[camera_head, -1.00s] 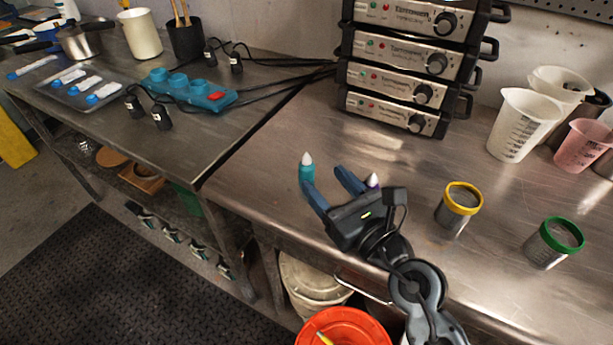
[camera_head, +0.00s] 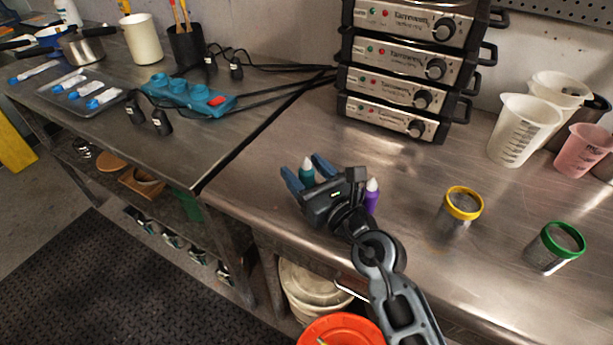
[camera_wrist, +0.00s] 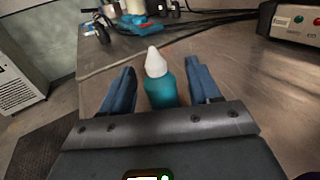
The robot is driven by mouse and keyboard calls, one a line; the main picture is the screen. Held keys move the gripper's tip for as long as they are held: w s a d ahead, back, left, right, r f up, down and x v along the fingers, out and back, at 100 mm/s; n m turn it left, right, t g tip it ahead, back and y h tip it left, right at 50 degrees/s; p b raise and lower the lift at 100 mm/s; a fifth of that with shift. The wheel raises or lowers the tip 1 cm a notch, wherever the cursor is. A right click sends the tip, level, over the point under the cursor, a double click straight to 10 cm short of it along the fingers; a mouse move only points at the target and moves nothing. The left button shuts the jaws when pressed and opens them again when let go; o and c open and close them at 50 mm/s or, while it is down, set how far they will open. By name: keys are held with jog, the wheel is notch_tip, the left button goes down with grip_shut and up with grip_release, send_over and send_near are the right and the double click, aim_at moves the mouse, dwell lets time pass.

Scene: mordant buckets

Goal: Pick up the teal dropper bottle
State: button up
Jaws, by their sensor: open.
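The teal dropper bottle (camera_head: 307,172) stands upright on the metal bench near its front left part, with a white pointed cap. In the wrist view the bottle (camera_wrist: 160,88) stands between the two blue fingers, with a gap showing on each side. My gripper (camera_head: 306,170) is open around it; in the wrist view its fingers (camera_wrist: 160,85) reach along both sides. The bottle's lower part is hidden behind the gripper body. A purple dropper bottle (camera_head: 372,196) with a white cap stands just right of my gripper.
A yellow-rimmed jar (camera_head: 461,209) and a green-rimmed jar (camera_head: 556,246) stand to the right. Stacked power units (camera_head: 398,85) are behind, with measuring cups (camera_head: 522,130) at the back right. A teal power strip (camera_head: 188,93) lies on the left bench. An orange bucket (camera_head: 340,330) is below the front edge.

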jog(key=shift+c, duration=0.2)
jog(key=c, duration=1)
